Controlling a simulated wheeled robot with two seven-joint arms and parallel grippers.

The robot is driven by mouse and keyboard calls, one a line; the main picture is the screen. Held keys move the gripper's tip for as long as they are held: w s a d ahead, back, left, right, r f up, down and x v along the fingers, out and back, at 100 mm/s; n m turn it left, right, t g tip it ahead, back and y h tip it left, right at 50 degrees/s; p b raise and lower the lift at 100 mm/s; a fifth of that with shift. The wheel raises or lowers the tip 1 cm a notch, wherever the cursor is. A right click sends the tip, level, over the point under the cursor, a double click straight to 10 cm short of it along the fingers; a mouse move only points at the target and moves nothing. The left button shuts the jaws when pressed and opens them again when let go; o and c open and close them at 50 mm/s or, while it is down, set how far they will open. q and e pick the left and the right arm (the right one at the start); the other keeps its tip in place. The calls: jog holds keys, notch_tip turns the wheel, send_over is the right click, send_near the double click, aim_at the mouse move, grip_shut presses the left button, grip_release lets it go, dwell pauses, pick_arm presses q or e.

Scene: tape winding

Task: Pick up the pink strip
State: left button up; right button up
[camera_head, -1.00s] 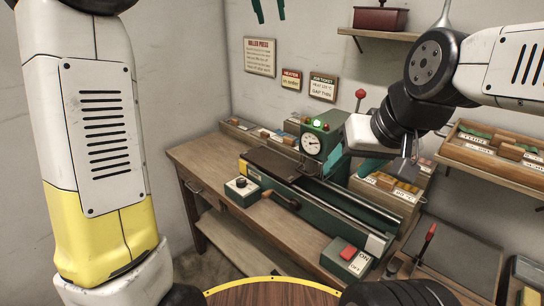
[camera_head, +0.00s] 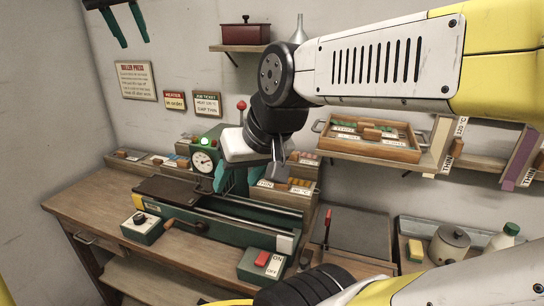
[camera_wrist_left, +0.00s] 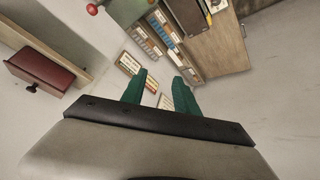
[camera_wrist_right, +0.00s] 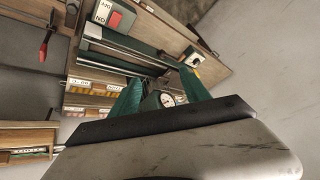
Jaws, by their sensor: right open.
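I cannot pick out a pink strip with certainty. A purple-pink band (camera_head: 508,185) shows on the edge of an upright board at the far right of the head view; I cannot tell whether it is the strip. My left gripper (camera_head: 125,26) is raised near the wall at the top left, its green fingers apart and empty. Its fingers (camera_wrist_left: 158,92) also show in the left wrist view. My right gripper (camera_head: 238,180) hangs in front of the roller press (camera_head: 220,212), its fingers (camera_wrist_right: 160,95) open with nothing between them.
A wooden tray (camera_head: 368,150) of small strips sits on the right wall shelf. More strip boxes (camera_head: 140,158) stand behind the press. A control box with a red button (camera_head: 262,262), a grey plate (camera_head: 355,236), a yellow sponge (camera_head: 415,250) and a pot (camera_head: 450,245) are at lower right.

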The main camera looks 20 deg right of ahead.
jog(key=shift+o, duration=1.8)
jog(key=shift+w+d, duration=0.15)
jog(key=shift+w, duration=0.1)
jog(key=m+g+h, duration=0.3)
jog(key=m+h, duration=0.2)
jog(key=m, duration=0.4)
send_near(297, 154)
jog(key=w+a+f, duration=0.1)
jog(key=w+f, duration=0.1)
pick_arm(q)
jog(key=s+a+f, duration=0.4)
jog(key=s+f, duration=0.4)
jog(key=s, duration=0.1)
jog(key=s+a+f, duration=0.5)
jog(key=s+f, duration=0.4)
jog(key=s+a+f, duration=0.4)
jog(key=s+f, duration=0.4)
jog(key=s, duration=0.2)
jog(key=shift+a+f, duration=0.2)
jog(key=shift+a, duration=0.1)
pick_arm(e)
jog(key=shift+x, duration=3.45)
